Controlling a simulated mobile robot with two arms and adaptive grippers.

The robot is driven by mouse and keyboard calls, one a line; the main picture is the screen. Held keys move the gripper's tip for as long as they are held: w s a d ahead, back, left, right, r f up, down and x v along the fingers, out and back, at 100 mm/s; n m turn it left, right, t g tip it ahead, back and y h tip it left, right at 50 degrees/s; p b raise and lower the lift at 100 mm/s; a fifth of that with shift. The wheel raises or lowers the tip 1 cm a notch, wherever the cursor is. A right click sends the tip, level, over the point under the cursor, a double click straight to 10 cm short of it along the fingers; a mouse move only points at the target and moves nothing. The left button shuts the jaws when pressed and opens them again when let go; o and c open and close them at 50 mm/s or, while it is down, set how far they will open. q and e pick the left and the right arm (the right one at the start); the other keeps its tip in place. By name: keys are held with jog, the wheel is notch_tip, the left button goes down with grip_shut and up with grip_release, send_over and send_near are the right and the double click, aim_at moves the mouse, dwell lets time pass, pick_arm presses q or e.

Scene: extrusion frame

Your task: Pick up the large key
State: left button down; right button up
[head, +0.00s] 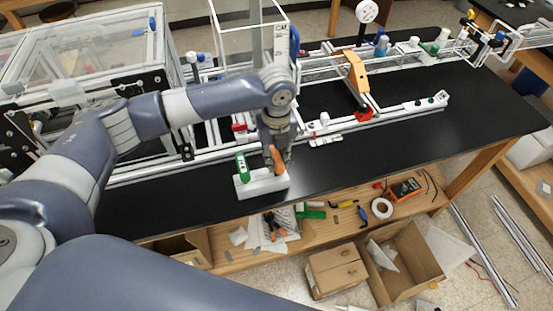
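A white block (263,184) sits near the front edge of the black table. A green-handled piece (242,167) stands upright at its left end. An orange-handled piece (277,160) stands, slightly tilted, at its right end. I cannot tell from their looks which one is the large key. My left gripper (281,158) points down over the right end of the block, right at the orange piece, and partly hides it. Its fingers are dark and small, so whether they are open or closed on the orange piece is unclear. My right gripper is out of view.
White rails and an orange bracket (356,75) stand behind on the black table (420,135). A clear-walled box (248,30) stands behind my gripper. The tabletop right of the block is clear. A lower wooden shelf holds tools and a tape roll (381,208); cardboard boxes (337,271) lie below.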

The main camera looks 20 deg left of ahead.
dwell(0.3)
pick_arm(q)
jog(key=shift+r+b, duration=0.1)
jog(key=shift+b, duration=0.25)
notch_tip(320, 180, up, 10)
jog(key=b, duration=0.3)
jog(key=shift+r, duration=0.1)
jog(key=c, duration=2)
grip_release()
grip_shut()
notch_tip(320, 180, up, 7)
jog(key=p, duration=0.8)
jog(key=shift+f, duration=0.2)
